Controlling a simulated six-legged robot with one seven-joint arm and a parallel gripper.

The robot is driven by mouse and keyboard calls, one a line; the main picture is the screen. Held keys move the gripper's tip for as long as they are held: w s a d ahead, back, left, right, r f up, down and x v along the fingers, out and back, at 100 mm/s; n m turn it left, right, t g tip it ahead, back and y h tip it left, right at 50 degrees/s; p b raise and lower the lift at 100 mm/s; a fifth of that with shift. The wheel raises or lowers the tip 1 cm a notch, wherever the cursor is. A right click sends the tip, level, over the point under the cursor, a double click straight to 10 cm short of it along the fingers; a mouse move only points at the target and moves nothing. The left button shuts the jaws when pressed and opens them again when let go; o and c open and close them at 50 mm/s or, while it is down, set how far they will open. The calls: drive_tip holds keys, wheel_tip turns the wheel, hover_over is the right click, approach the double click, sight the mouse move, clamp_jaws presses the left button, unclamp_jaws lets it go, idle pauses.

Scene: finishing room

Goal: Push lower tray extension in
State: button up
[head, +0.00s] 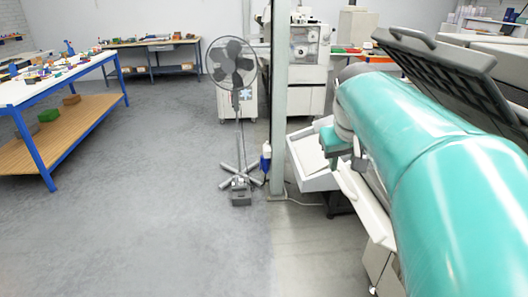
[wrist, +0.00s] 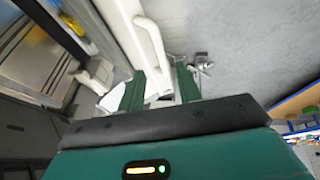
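A pale grey tray (head: 312,160) sticks out to the left of the machine on the right in the head view. It looks like the lower tray extension. My teal arm covers much of the machine and part of the tray's right side. My gripper (head: 333,150) is at the tray's right part, seen partly from behind. In the wrist view my gripper (wrist: 160,82) has its two green fingers apart, with pale tray-like surfaces (wrist: 165,104) beyond and between them. A white curved handle-like bar (wrist: 152,38) lies just past the fingers. I cannot tell whether they touch anything.
A grey post (head: 279,100) stands close left of the tray. A standing fan (head: 240,130) with a splayed foot is beside it. A blue-legged workbench (head: 35,92) is at the far left. The floor between is clear. A dark raised panel (head: 450,75) is above my arm.

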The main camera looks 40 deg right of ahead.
sight(340, 180)
drive_tip(key=x, duration=0.6)
drive_tip(key=shift+f, duration=0.25)
drive_tip(key=shift+d, duration=0.1)
clamp_jaws()
